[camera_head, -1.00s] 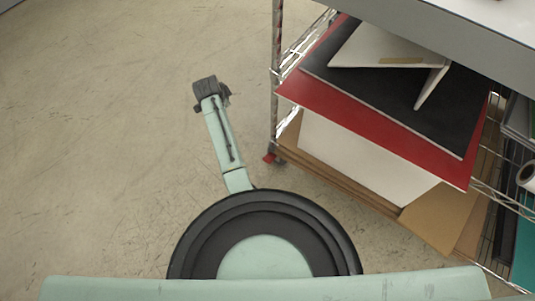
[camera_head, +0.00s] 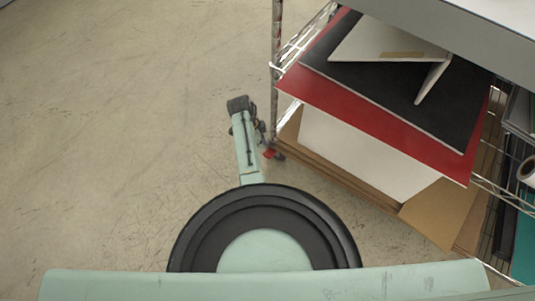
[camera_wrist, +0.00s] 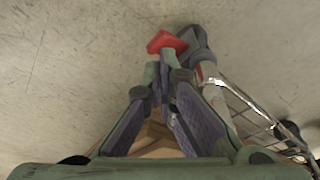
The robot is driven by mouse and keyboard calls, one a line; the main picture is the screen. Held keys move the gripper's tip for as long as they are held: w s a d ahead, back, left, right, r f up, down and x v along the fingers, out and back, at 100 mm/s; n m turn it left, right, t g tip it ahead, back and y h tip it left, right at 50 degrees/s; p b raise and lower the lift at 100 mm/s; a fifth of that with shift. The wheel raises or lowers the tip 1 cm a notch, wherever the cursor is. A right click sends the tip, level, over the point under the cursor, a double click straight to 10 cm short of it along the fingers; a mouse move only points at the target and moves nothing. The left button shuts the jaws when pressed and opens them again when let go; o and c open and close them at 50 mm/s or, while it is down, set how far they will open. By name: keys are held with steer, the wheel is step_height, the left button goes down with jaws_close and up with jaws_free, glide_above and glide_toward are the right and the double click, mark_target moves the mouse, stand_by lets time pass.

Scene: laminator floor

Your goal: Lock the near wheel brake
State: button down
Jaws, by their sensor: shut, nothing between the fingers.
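The near wheel brake is a small red tab (camera_head: 270,154) at the foot of the rack's near post in the head view. In the wrist view the red tab (camera_wrist: 165,42) lies just beyond my fingertips, on a dark caster wheel (camera_wrist: 196,42). My gripper (camera_wrist: 158,68) is shut and empty, its fingertips close together at the tab's near edge. I cannot tell whether they touch it. In the head view my gripper (camera_head: 261,135) is small and partly hidden by my arm, just left of the caster.
The wire rack's post (camera_head: 276,75) rises beside my arm on the right. The rack holds red and black boards (camera_head: 400,125) and brown cardboard (camera_head: 440,215), with a grey-edged top (camera_head: 470,35) above. The floor (camera_head: 120,130) on the left is clear.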

mark_target(265, 154)
steer(key=shift+b+x, duration=2.95)
steer(key=shift+x, duration=0.45)
steer(key=shift+f, duration=0.1)
steer(key=b+x, duration=0.2)
steer(key=shift+a+f, duration=0.2)
steer(key=shift+f, duration=0.2)
steer(key=shift+r, duration=0.35)
steer(key=shift+a+r+p, duration=0.1)
steer(key=shift+a+p, duration=0.1)
steer(key=shift+p, duration=0.1)
steer(key=a, duration=0.2)
steer(key=shift+a+r+p, duration=0.3)
steer(key=shift+r+p, duration=0.05)
steer(key=shift+p, duration=0.05)
steer(key=v, duration=1.2)
